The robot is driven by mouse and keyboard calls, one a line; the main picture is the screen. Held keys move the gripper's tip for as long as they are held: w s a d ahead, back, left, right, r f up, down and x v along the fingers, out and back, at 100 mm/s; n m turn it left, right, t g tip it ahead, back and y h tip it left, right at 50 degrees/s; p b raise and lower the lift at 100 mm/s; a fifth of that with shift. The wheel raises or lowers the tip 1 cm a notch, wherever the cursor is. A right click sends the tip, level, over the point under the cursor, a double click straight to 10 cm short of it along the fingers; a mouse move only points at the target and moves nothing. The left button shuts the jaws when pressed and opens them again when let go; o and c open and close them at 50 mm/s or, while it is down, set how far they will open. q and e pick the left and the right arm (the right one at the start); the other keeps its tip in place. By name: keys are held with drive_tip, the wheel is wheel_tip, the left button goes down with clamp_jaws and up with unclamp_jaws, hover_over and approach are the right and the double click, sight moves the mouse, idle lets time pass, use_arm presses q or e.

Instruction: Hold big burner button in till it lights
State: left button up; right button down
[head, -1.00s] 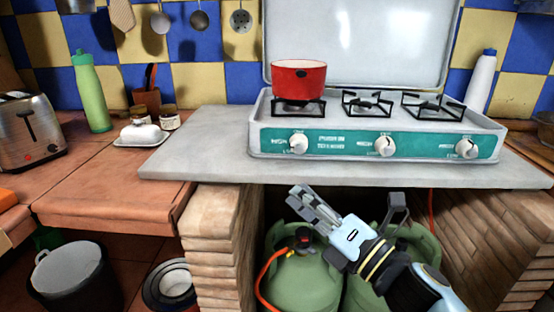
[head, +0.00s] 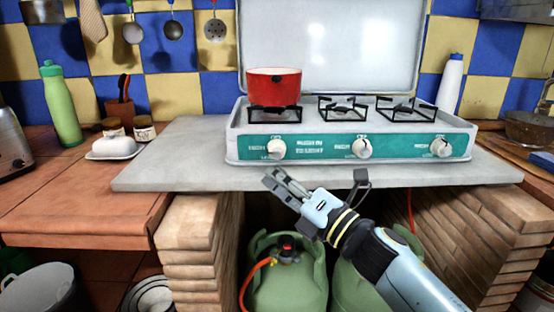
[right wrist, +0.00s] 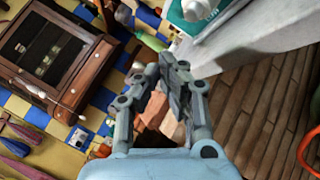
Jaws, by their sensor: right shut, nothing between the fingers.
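The white camping stove (head: 240,155) stands on the grey counter slab with its lid up. Its teal front panel (head: 318,147) carries three white knobs: left (head: 277,149), middle (head: 362,148) and right (head: 441,147). Which one serves the big burner I cannot tell. A red pot (head: 274,84) sits on the left burner, and no flame shows. My right gripper (head: 271,182) is shut and empty, just below the left knob in the picture, apart from it. In the right wrist view its fingers (right wrist: 174,80) are together, and a white knob (right wrist: 198,8) shows at the top. My left gripper is out of view.
The grey slab's front edge (head: 200,187) lies close behind my right gripper. Green gas bottles (head: 288,285) with an orange hose stand below, between brick piers (head: 195,235). A butter dish (head: 115,148) and green bottle (head: 61,110) stand at left.

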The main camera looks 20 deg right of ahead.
sight(277, 154)
drive_tip(key=shift+w+d+b, duration=0.2)
drive_tip(key=shift+w+d, duration=0.05)
drive_tip(key=shift+w, duration=0.65)
drive_tip(key=shift+w+d+b, duration=0.2)
drive_tip(key=shift+w+d, duration=0.05)
drive_tip(key=shift+w, duration=0.6)
drive_tip(key=shift+w, duration=0.1)
drive_tip(key=shift+w+d, duration=0.1)
drive_tip(key=shift+w, duration=0.2)
drive_tip(key=shift+w+d, duration=0.1)
drive_tip(key=shift+w, duration=0.3)
idle(0.6)
drive_tip(key=shift+s, duration=0.1)
idle(1.7)
drive_tip(key=shift+s+a, duration=0.2)
drive_tip(key=shift+s, duration=0.55)
